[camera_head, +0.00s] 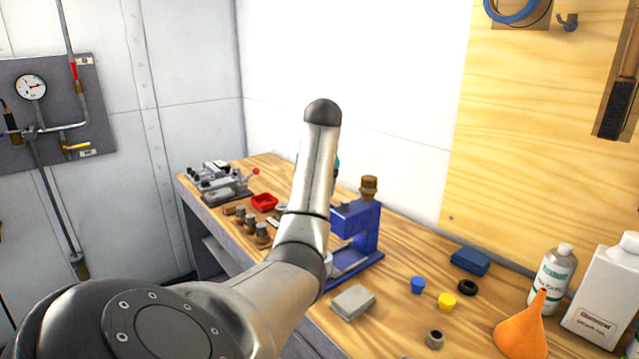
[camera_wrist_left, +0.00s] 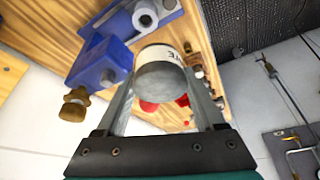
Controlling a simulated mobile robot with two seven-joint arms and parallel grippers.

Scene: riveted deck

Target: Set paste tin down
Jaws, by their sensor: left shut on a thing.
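The paste tin (camera_wrist_left: 163,70) is a white-labelled cylinder with a grey end, seen in the left wrist view. My left gripper (camera_wrist_left: 163,84) is shut on it, with one finger on each side. The tin appears tilted in that view, with the workbench behind it; its height over the bench cannot be told. In the head view my left arm hides the tin and most of the gripper. The wooden workbench (camera_head: 405,305) runs along the wall. My right gripper is in neither view.
A blue press (camera_head: 366,222) with a brass knob stands near my arm. A red tray (camera_head: 264,203), several small fittings and a valve block (camera_head: 217,183) are at the far end. A grey block (camera_head: 352,301), cups, an orange funnel (camera_head: 522,328) and bottles (camera_head: 551,277) are nearer.

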